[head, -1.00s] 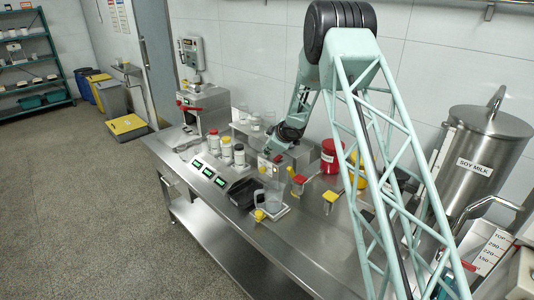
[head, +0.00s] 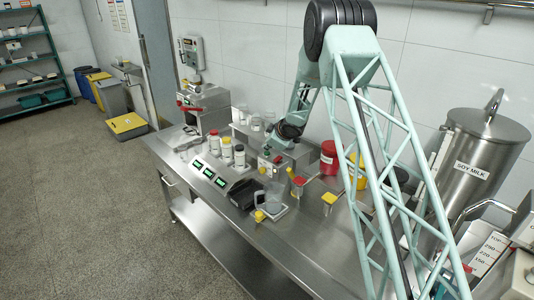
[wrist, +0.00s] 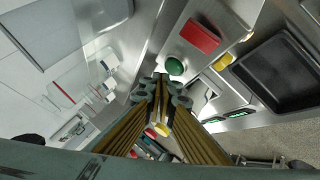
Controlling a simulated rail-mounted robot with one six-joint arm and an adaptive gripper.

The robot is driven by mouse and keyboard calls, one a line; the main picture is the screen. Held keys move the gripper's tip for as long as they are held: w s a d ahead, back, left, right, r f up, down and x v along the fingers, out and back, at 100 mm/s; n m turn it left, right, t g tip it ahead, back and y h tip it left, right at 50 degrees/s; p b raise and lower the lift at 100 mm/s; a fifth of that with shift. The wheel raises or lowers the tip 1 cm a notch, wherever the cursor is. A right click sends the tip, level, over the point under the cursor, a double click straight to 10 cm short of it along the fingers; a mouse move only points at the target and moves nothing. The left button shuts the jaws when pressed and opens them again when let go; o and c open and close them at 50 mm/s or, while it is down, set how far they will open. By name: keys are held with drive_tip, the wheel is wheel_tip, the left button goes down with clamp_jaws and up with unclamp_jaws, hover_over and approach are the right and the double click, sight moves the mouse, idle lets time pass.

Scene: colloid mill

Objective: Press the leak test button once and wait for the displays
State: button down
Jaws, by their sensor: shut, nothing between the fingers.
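The leak test button looks to be the round green button (wrist: 175,67) in the wrist view, on a metal housing beside a red block or plate (wrist: 200,37). My gripper (wrist: 163,82) is shut and empty, its fingertips just short of the button in the picture; I cannot tell whether they touch it. In the head view my gripper (head: 268,150) is over the small box at the middle of the bench, and its tips are hard to make out. Three small displays (head: 208,173) glow green at the bench's front edge; their text is too small to read.
White jars (head: 226,150) stand left of my gripper, and a red container (head: 329,157) stands right. Small yellow-capped items are close by.

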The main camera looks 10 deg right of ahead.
sight(267, 153)
drive_tip(key=shift+r+p, duration=2.5)
drive_tip(key=shift+p, duration=0.1)
